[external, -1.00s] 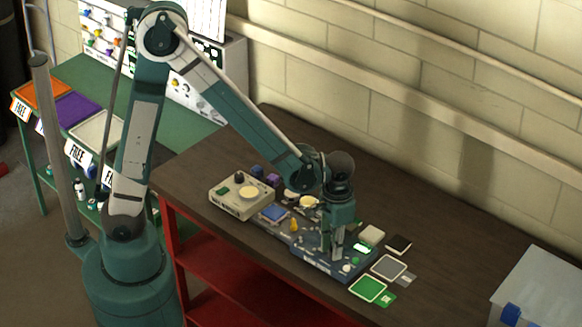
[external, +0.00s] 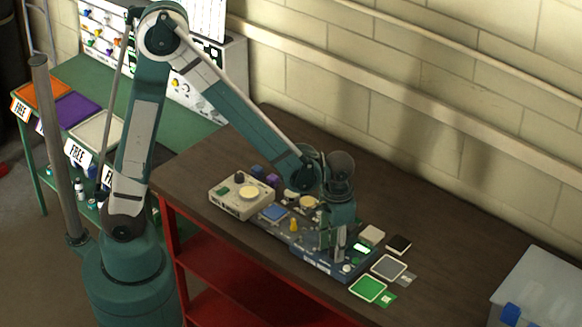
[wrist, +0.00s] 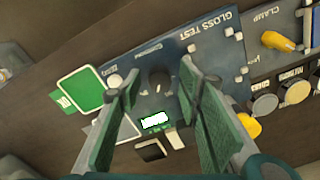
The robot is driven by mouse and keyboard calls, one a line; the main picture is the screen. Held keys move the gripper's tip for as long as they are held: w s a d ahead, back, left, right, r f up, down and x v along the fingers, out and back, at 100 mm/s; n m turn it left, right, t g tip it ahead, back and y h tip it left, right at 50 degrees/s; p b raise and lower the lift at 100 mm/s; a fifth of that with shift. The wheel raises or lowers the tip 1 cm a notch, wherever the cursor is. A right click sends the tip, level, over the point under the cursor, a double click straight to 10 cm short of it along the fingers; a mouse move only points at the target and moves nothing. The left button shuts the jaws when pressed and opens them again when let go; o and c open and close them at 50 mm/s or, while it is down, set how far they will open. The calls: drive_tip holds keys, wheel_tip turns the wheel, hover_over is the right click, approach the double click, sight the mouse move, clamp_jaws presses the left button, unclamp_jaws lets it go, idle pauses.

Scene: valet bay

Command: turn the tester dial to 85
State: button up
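The tester is a dark blue panel (wrist: 215,50) marked "GLOSS TEST" in the wrist view; it also lies on the brown bench (external: 450,262) in the external view. Its dial is a dark round knob (wrist: 159,80). A small lit display (wrist: 154,119) sits near the dial; I cannot read its number. My gripper (wrist: 157,74) is open, with one green-padded finger on each side of the dial and visible gaps between. In the external view my gripper (external: 333,256) points down over the tester and hides the dial.
A beige device (external: 240,195) stands to the left. An orange clamp handle (wrist: 279,41) is near the panel.

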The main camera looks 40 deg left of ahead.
sight(334, 250)
drive_tip(key=shift+s+n+p, duration=0.1)
drive_tip(key=shift+n+p, duration=1.85)
drive_tip(key=shift+n, duration=1.35)
drive_tip(key=shift+r, duration=0.25)
wheel_tip(334, 250, up, 7)
drive_tip(key=shift+a+r+m+h+b, duration=0.2)
drive_tip(key=shift+r+m+b, duration=0.85)
drive_tip(key=shift+m, duration=0.4)
drive_tip(key=shift+a+r+m+h+b, duration=0.1)
drive_tip(key=shift+a+r+m+b, duration=0.1)
drive_tip(key=shift+r+m+b, duration=0.9)
drive_tip(key=shift+r+m+p, duration=0.15)
drive_tip(key=shift+m+p, duration=0.15)
drive_tip(key=shift+m, duration=0.05)
drive_tip(key=shift+p, duration=0.35)
